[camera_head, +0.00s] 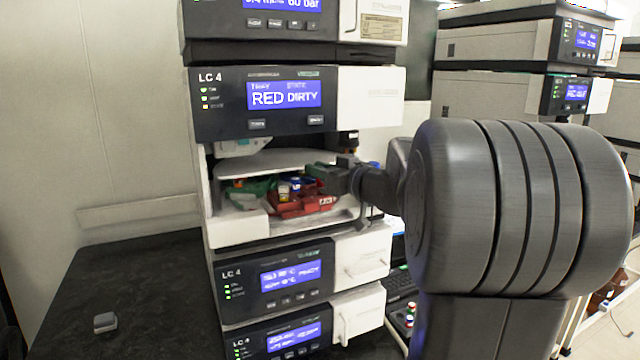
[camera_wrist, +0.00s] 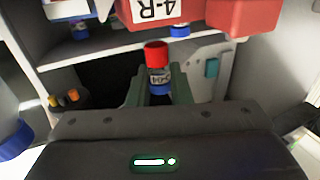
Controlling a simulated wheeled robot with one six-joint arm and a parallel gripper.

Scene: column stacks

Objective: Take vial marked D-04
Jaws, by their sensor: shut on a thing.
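A small vial with a red cap (camera_wrist: 156,54) and a printed label stands between the two green fingers of my gripper (camera_wrist: 158,92) in the wrist view. The fingers are shut on its lower body. Its label is turned and small; it seems to show "04", and I cannot read all of it. In the head view my gripper (camera_head: 316,171) reaches from the right into the open bay of the module whose display reads RED DIRTY. It is above and beside a red tray (camera_head: 318,206). The held vial is hard to pick out there.
The red tray shows at the top of the wrist view (camera_wrist: 240,18) with a label "4-R". A green tray (camera_head: 246,188) lies left of it. Bay walls and the module above (camera_head: 375,98) enclose the arm closely. A dark bench (camera_head: 140,290) is at left.

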